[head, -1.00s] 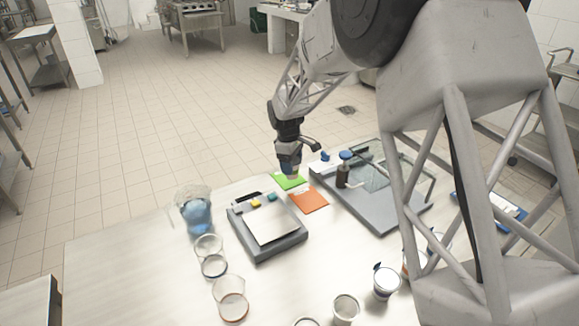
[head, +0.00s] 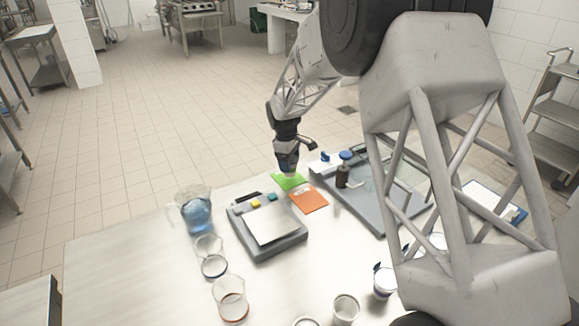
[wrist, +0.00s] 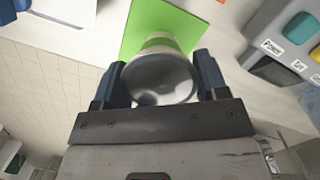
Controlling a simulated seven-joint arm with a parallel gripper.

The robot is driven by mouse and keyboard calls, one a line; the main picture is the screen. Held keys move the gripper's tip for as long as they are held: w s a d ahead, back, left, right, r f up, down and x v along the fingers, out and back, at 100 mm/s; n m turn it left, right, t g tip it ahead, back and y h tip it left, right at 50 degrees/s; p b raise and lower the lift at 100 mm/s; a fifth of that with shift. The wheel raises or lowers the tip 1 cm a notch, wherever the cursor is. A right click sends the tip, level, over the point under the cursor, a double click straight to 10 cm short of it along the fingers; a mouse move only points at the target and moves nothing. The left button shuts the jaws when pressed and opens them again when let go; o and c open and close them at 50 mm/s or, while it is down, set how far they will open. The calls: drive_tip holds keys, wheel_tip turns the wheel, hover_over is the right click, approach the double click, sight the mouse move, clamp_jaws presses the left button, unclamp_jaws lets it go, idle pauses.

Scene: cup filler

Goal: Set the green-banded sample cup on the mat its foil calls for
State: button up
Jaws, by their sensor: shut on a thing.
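My gripper (wrist: 161,84) is shut on a cup (wrist: 160,77), seen from above in the wrist view with a grey, shiny round top. The green mat (wrist: 150,25) lies below and beyond the cup in the wrist view. In the head view my gripper (head: 287,168) is over the far part of the table, at the green mat (head: 292,181). The orange mat (head: 309,201) lies bare just nearer. I cannot tell whether the cup touches the green mat.
A grey device with a pale plate (head: 272,226) stands left of the mats. A jug of blue liquid (head: 196,211), clear beakers (head: 230,300) and a white cup (head: 384,281) stand nearer.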

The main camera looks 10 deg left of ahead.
drive_tip(key=shift+f, duration=1.05)
drive_tip(key=shift+f, duration=0.15)
drive_tip(key=o, duration=0.9)
drive_tip(key=shift+o, duration=0.2)
drive_tip(key=r, duration=0.4)
drive_tip(key=a+r, duration=0.1)
drive_tip(key=r, duration=0.7)
drive_tip(key=shift+w+a+r, duration=0.1)
drive_tip(key=shift+w+a, duration=0.05)
drive_tip(key=shift+a, duration=0.1)
